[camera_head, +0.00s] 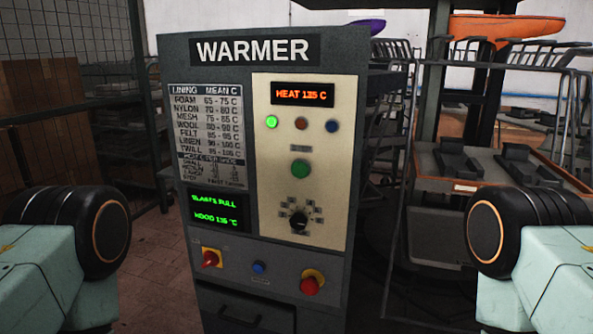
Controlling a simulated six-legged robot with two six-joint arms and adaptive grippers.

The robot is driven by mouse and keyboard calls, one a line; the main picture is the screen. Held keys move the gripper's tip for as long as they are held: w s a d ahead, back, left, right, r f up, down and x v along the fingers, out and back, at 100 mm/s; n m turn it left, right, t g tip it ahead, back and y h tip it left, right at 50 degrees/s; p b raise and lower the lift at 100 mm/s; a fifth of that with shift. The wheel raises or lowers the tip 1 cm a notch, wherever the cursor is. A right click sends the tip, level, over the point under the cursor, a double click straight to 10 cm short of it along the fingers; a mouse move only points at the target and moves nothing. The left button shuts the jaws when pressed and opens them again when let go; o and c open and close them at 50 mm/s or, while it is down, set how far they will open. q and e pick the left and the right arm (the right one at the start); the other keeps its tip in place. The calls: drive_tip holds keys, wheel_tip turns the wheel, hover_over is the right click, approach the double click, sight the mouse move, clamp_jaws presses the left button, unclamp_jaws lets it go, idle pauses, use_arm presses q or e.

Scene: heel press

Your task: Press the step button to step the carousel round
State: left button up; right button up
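The grey WARMER cabinet (178,75) stands in front of me. Its cream panel (265,205) carries a large green button (300,169) under a small label that I cannot read. Below that is a black dial (299,220). A blue button (258,267) sits low on the front, between a red switch on yellow (210,258) and a red mushroom button (310,283). I cannot tell which is the step button. A dark rack with hooks (480,48), holding orange (505,27) and purple (366,26) pieces, stands behind at right; whether it is the carousel is unclear. Neither gripper shows.
The display (303,94) reads HEAT 135 C, above a lit green lamp (271,122), an orange-brown lamp (301,123) and a blue lamp (331,126). A green text screen (216,212) sits at left. A wooden tray (440,165) with dark pieces is at right. Brown boxes (50,130) stand at left.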

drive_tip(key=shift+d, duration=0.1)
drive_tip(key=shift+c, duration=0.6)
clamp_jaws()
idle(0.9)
